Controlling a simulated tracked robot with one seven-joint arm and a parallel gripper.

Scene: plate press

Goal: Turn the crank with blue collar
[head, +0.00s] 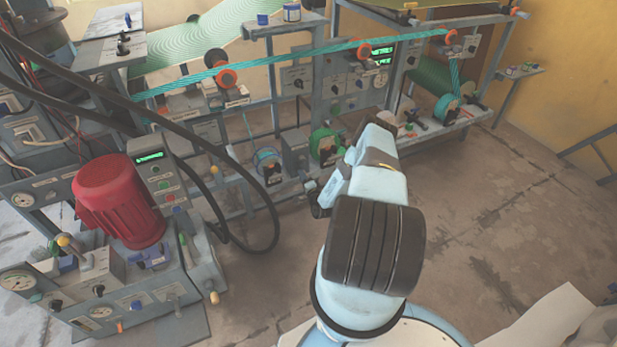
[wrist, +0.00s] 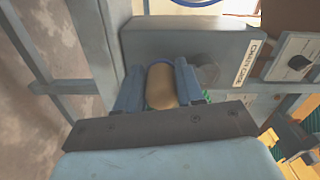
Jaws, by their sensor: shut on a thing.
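The crank's tan handle (wrist: 161,92) is in the middle of the wrist view, with a thin blue collar (wrist: 158,63) at its far end. My gripper (wrist: 160,80) is shut on this handle, one blue-grey finger on each side. The handle sits in front of a grey labelled box (wrist: 190,40); a grey round part shows just right of the fingers. The crank's arm and its joint to the box are mostly hidden by my fingers. In the head view my arm blocks the sight of my fingertips and of the crank.
In the head view a red motor (head: 118,200) stands on a machine at left, with thick black hoses hanging beside it. Frames with green rolls (head: 326,146) and a teal band (head: 300,57) run across the back. Bare floor (head: 500,200) lies at right.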

